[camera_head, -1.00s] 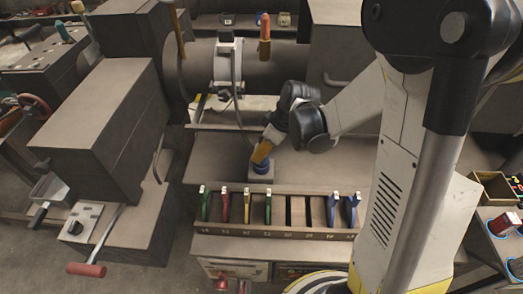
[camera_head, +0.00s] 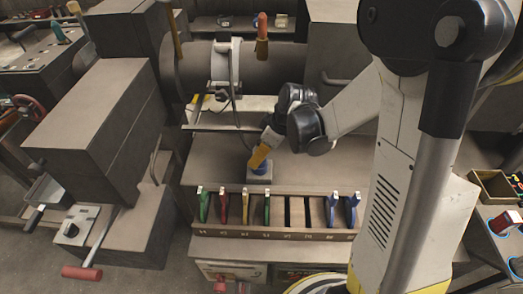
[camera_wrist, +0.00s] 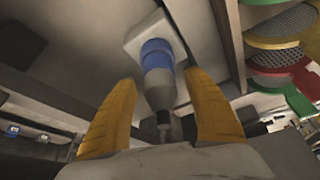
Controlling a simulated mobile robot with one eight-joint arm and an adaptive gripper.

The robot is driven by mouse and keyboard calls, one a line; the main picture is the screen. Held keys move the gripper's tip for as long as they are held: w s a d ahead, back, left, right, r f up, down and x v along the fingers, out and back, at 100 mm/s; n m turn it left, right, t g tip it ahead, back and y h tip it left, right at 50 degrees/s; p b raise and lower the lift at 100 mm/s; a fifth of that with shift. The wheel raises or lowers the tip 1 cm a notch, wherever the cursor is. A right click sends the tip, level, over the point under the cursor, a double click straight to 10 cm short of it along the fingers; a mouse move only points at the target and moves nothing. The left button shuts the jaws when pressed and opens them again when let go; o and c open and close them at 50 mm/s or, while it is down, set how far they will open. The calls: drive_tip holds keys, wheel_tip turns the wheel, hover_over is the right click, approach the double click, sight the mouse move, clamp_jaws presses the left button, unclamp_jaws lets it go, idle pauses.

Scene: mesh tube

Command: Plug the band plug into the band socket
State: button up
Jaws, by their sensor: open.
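A blue-collared grey connector, seemingly the band plug (camera_wrist: 158,70), stands on a pale square block (camera_wrist: 142,30), seemingly the band socket. The same blue collar (camera_head: 259,167) and block (camera_head: 260,177) show in the head view, behind the rack of coloured pieces. I cannot tell how far the plug sits in the block. My gripper (camera_wrist: 163,105) is open, with one yellow finger on each side of the connector and visible gaps to both. In the head view my gripper (camera_head: 258,157) is tilted down over the blue collar, partly hiding the connector.
A rack (camera_head: 290,231) of green, red, yellow and blue pieces stands just in front of the block. A dark cord (camera_head: 236,110) hangs from the machine behind, near my gripper. A grey machine (camera_head: 90,120) with a red-handled lever stands at left.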

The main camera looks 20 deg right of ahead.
drive_tip(key=v, duration=1.2)
drive_tip(key=s+a+r+m+t+h, duration=0.1)
drive_tip(key=s+r+m+t, duration=0.1)
drive_tip(key=s+m, duration=0.2)
drive_tip(key=s+a+r+m+t+h, duration=0.2)
drive_tip(key=s+m, duration=0.3)
drive_tip(key=s, duration=0.3)
drive_tip(key=shift+s+a+r, duration=0.2)
drive_tip(key=shift+s+r, duration=0.05)
drive_tip(key=shift+s, duration=0.05)
idle(0.6)
